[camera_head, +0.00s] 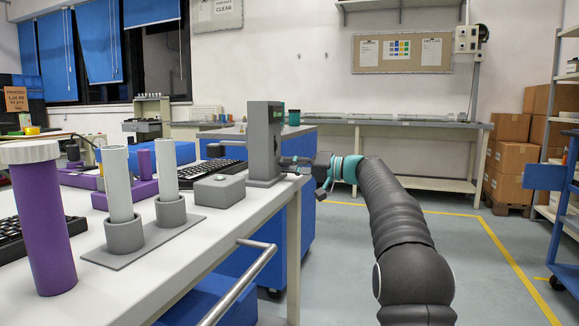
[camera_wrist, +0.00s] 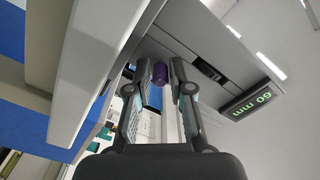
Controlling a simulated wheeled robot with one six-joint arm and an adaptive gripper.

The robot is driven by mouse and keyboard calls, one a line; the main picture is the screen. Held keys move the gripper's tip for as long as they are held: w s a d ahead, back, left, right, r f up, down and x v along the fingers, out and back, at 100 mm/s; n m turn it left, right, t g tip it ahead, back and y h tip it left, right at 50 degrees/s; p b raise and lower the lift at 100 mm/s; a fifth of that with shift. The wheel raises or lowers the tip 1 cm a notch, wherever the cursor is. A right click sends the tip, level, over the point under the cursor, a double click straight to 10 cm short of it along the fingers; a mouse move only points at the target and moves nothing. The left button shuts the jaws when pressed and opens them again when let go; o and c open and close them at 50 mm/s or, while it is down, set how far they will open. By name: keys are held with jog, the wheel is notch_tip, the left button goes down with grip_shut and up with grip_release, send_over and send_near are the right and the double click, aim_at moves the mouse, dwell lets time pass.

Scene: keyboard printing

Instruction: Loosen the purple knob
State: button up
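In the wrist view the purple knob (camera_wrist: 160,74) is a small dark cylinder beneath a grey housing. My gripper (camera_wrist: 161,72) has one finger on each side of it. The fingertips are very close to the knob's sides, but I cannot tell whether they touch it. In the head view my gripper (camera_head: 322,172) is just right of the upright grey device (camera_head: 265,140) at the table's far end. The knob is not visible there.
A lit display reading 60 mm (camera_wrist: 252,101) is on the housing. On the white table (camera_head: 225,228) stand a purple bottle (camera_head: 45,225), two white tubes in grey holders (camera_head: 125,235), a grey box (camera_head: 219,190) and keyboards. The floor right of my arm is mostly clear.

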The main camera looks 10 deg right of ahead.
jog(key=shift+o, duration=1)
